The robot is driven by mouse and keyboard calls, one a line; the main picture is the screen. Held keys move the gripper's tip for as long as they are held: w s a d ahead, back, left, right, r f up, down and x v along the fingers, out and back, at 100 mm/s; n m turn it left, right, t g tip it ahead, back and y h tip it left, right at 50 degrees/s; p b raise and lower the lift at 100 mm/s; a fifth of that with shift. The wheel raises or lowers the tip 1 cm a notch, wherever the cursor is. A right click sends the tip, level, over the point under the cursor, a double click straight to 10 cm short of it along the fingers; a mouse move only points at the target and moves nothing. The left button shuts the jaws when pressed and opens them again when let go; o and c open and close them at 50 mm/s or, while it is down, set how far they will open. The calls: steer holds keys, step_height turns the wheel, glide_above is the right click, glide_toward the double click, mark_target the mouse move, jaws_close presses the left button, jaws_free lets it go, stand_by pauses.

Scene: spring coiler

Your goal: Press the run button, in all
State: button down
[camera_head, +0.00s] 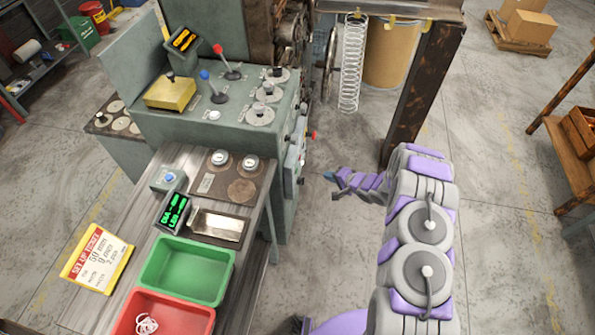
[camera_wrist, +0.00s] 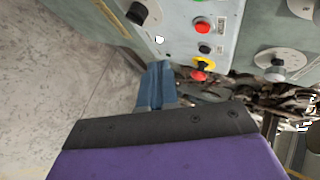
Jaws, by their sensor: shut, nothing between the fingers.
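The side panel (camera_wrist: 190,30) of the grey-green coiler fills the upper middle of the wrist view. It carries a small white button (camera_wrist: 159,40), a red button (camera_wrist: 202,25), a black button (camera_wrist: 204,49) and a red mushroom knob on a yellow base (camera_wrist: 200,70). No label is readable, so I cannot tell which is the run button. My gripper (camera_wrist: 155,68) has its blue fingers together and empty, below the white button in the picture; contact with the panel is not visible. In the head view my gripper (camera_head: 330,176) is right of the panel (camera_head: 293,162), which shows edge-on.
A large dial (camera_wrist: 143,12) and other knobs surround the buttons. In the head view a hanging spring (camera_head: 352,65) and a rusty post (camera_head: 425,90) stand behind my arm. A bench with a green bin (camera_head: 187,268) and red bin (camera_head: 165,312) is at left. The floor around my arm is clear.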

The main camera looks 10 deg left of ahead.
steer(key=a+b, duration=0.2)
steer(key=a, duration=0.6)
steer(key=shift+a+b, duration=0.2)
steer(key=shift+b, duration=0.15)
steer(key=shift+w+a, duration=0.1)
stand_by(1.7)
steer(key=shift+a+r+p, duration=0.1)
steer(key=shift+a+p, duration=0.2)
steer(key=shift+p, duration=0.05)
